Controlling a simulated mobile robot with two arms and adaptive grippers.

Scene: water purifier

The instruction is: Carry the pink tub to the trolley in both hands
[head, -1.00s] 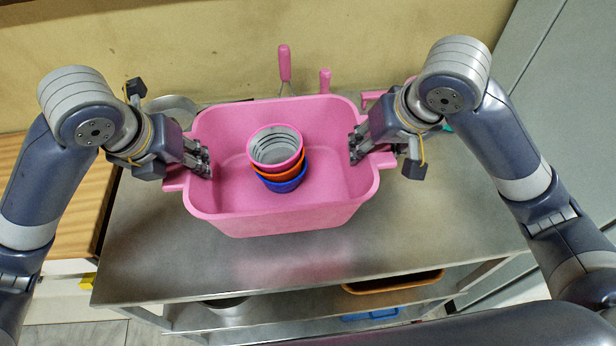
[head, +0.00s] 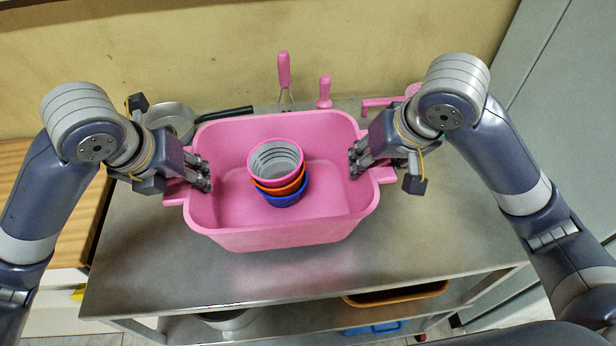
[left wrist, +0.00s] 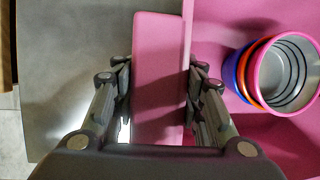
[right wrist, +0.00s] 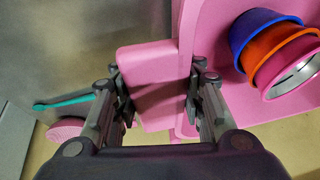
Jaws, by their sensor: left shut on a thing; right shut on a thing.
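The pink tub (head: 280,235) is over the metal top of the steel trolley (head: 140,265); whether it touches the top is unclear. It looks level. A nested stack of pink, orange and blue cups (head: 277,172) stands inside it. My left gripper (head: 203,178) is shut on the tub's left handle, which shows between the fingers in the left wrist view (left wrist: 158,75). My right gripper (head: 358,163) is shut on the right handle, which also shows in the right wrist view (right wrist: 150,75). The tub's underside is hidden.
Behind the tub lie a grey pan (head: 170,118) with a black handle and two pink-handled tools (head: 284,70). A lower shelf holds an orange tray (head: 395,296) and a blue item (head: 372,328). A wall closes the back, and a grey cabinet (head: 560,110) stands right. The front of the top is clear.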

